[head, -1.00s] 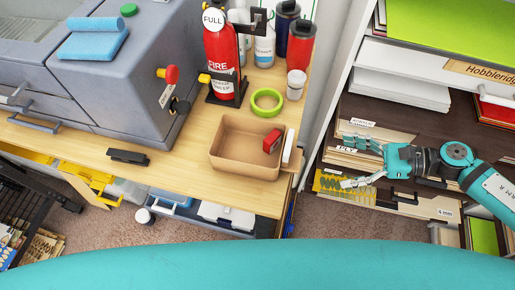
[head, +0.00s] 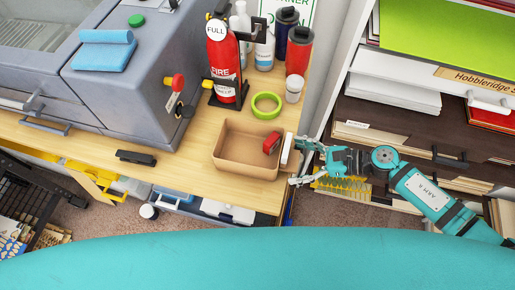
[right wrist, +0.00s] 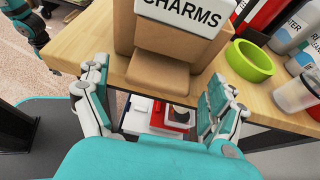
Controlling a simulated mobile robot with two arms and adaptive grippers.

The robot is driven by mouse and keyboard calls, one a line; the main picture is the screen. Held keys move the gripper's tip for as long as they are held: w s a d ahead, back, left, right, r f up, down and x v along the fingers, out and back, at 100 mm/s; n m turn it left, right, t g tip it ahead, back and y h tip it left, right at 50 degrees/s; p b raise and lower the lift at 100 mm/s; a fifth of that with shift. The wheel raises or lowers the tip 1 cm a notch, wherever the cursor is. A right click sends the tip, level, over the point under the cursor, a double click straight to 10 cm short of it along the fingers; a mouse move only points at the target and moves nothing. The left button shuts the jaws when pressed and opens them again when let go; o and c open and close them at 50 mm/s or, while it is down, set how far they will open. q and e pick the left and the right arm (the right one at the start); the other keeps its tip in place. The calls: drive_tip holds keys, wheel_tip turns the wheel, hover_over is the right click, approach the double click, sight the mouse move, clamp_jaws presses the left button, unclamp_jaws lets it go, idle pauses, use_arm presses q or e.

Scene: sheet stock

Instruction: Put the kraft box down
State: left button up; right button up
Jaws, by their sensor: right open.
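The kraft box (head: 233,168), an open-topped brown carton, rests on the wooden table near its right edge. A red item (head: 272,143) is at its right inner side. A white label sits on the right end and reads "CHARMS" in the right wrist view, where the box (right wrist: 170,40) is straight ahead with a brown protruding piece below the label. My right gripper (head: 300,162) is open just off that end, its fingers spread to either side of the protruding piece. In the right wrist view the gripper (right wrist: 160,82) shows no grip on the box.
A green tape ring (head: 266,105), a white-lidded jar (head: 293,90), a fire extinguisher (head: 224,65) and bottles stand behind the box. A grey machine (head: 130,85) fills the left. Shelving with paper (head: 395,95) is at right.

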drive_tip(key=c, duration=1.7)
drive_tip(key=shift+o, duration=0.2)
drive_tip(key=shift+d+r, duration=0.1)
